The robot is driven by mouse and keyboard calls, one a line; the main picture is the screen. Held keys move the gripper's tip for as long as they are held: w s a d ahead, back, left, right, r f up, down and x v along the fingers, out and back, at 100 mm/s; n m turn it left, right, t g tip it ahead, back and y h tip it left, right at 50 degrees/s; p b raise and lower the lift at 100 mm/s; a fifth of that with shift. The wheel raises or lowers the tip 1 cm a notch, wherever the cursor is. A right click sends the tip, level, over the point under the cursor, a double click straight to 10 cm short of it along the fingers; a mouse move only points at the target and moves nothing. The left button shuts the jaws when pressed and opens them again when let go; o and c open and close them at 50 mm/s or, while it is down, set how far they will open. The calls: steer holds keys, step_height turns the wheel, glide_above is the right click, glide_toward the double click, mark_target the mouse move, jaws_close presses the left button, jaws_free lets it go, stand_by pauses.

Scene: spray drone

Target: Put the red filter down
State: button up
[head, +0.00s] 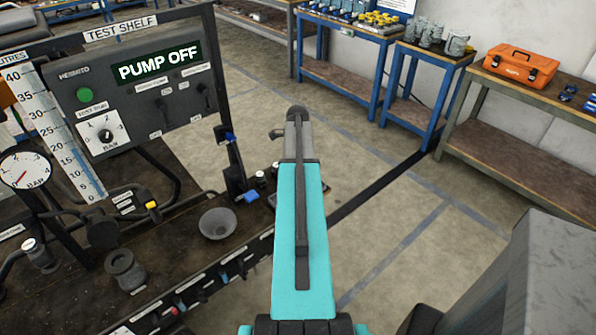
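My teal arm rises through the middle of the head view, and its dark far joint is near the top. My gripper does not show; the arm may hide it. I cannot make out a red filter anywhere. The test shelf bench (205,268) stands at the left, with a grey funnel-like cup (218,224) on its top. A dark round fitting (125,270) stands left of the cup. Small red and blue handles sit along the bench's front edge, too small to tell more.
A control panel (135,95) reads PUMP OFF, beside a blue scale tube (62,140) and a round gauge (24,168). An orange toolbox (518,70) stands on a bench at the right. Blue-legged tables stand at the back. The floor between is clear.

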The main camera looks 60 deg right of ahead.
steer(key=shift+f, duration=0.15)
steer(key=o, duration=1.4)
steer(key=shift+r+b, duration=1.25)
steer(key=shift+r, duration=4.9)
